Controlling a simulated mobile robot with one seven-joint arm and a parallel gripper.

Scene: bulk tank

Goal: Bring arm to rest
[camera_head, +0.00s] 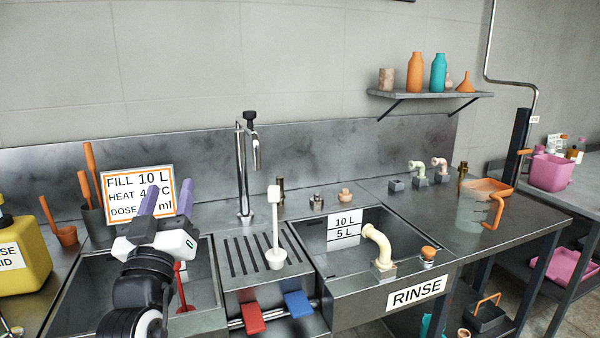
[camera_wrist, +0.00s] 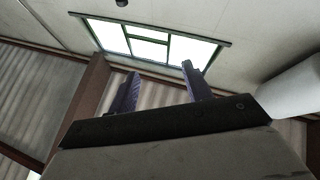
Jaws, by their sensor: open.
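My gripper (camera_head: 166,205) is at the lower left of the head view, raised in front of the left basin. Its two purple fingers point up and stand apart, with nothing between them. They overlap the white sign (camera_head: 118,183) with the fill, heat and dose text and hide part of it. In the wrist view my gripper (camera_wrist: 158,88) also shows its fingers spread and empty, against the ceiling and a bright window (camera_wrist: 150,42). My black and white arm rises from the bottom edge of the head view.
Close by are the left basin (camera_head: 80,292), a red-handled tool (camera_head: 182,290), a chrome tap (camera_head: 243,165) and a yellow container (camera_head: 20,255). Right of them are red (camera_head: 252,318) and blue (camera_head: 298,303) pedals, the rinse basin (camera_head: 345,285) and a clear jug (camera_head: 473,212).

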